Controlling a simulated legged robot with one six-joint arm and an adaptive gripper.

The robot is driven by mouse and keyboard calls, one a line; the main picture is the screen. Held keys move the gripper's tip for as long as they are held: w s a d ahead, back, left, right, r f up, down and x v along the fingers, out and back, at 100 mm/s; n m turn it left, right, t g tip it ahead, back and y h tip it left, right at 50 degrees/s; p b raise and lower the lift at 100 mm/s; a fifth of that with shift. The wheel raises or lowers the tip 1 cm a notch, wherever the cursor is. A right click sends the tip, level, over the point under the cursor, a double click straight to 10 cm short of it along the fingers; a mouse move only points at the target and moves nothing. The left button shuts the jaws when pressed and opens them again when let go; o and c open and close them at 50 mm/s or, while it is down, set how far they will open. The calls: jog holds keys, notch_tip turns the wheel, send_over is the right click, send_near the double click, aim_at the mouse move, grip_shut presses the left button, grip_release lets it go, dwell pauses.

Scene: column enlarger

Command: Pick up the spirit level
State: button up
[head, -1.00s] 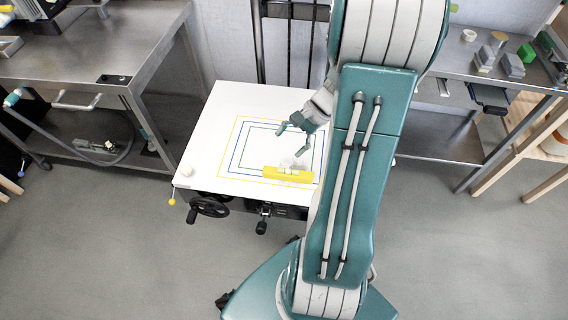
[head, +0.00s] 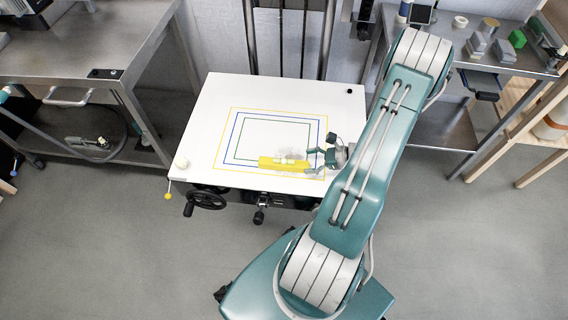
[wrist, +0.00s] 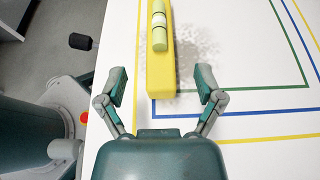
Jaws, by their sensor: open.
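The yellow spirit level (head: 284,164) lies on the white board, along the near side of the printed frames. In the wrist view the level (wrist: 160,75) points away from my gripper, with its pale green vial on top. My gripper (head: 315,163) is at the level's right end in the head view. In the wrist view my gripper (wrist: 160,88) is open, with one finger on each side of the level's near end. A gap shows between each finger and the level. I cannot tell how high the fingers are above the board.
The white board (head: 205,130) carries yellow, blue and green outlines. A steel bench (head: 60,55) stands left, and another bench with small blocks (head: 477,45) stands right.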

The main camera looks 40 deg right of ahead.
aim_at(295, 162)
jog(key=shift+x, duration=0.8)
jog(key=x, duration=0.4)
jog(key=shift+w, duration=0.1)
jog(key=shift+w+a+f, duration=0.1)
jog(key=shift+a, duration=0.1)
grip_shut()
